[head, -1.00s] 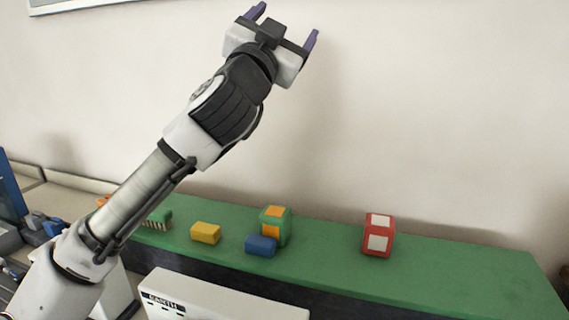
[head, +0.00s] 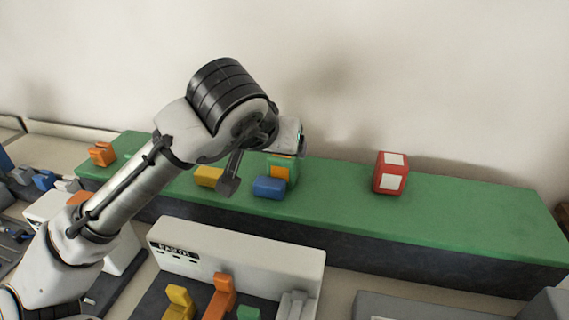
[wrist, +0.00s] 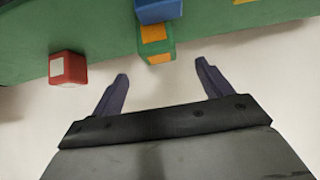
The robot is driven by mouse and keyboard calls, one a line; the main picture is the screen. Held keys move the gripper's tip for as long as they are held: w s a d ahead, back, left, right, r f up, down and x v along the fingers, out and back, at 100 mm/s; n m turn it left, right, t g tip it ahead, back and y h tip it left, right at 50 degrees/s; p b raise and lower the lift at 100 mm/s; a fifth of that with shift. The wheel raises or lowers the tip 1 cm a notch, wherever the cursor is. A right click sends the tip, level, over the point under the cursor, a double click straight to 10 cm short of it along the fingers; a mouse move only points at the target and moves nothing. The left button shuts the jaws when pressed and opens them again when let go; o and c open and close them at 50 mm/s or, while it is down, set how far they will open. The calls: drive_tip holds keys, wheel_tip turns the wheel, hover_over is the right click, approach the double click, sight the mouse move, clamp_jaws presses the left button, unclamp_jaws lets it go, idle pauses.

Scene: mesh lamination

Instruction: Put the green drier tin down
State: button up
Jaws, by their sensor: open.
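The green tin with orange panels (head: 282,173), which fits the green drier tin, stands on the green shelf top (head: 335,190). In the wrist view the tin (wrist: 156,44) shows beyond my fingertips, roughly in line with the gap between them. My gripper (wrist: 162,80) is open and empty, with its two purple fingers spread. In the head view its fingers are hidden, and my wrist covers the top of the tin. A blue block (head: 269,187) is close in front of the tin; I cannot tell whether they touch.
A red tin with white panels (head: 391,173) stands to the right on the shelf. A yellow block (head: 209,177) lies left of the blue one, and an orange item (head: 102,154) sits at the far left. The shelf between the green and red tins is clear.

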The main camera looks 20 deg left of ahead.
drive_tip(key=p+x, duration=0.1)
drive_tip(key=x, duration=0.8)
drive_tip(key=shift+r, duration=0.1)
drive_tip(key=c, duration=1.3)
wheel_tip(320, 180, up, 20)
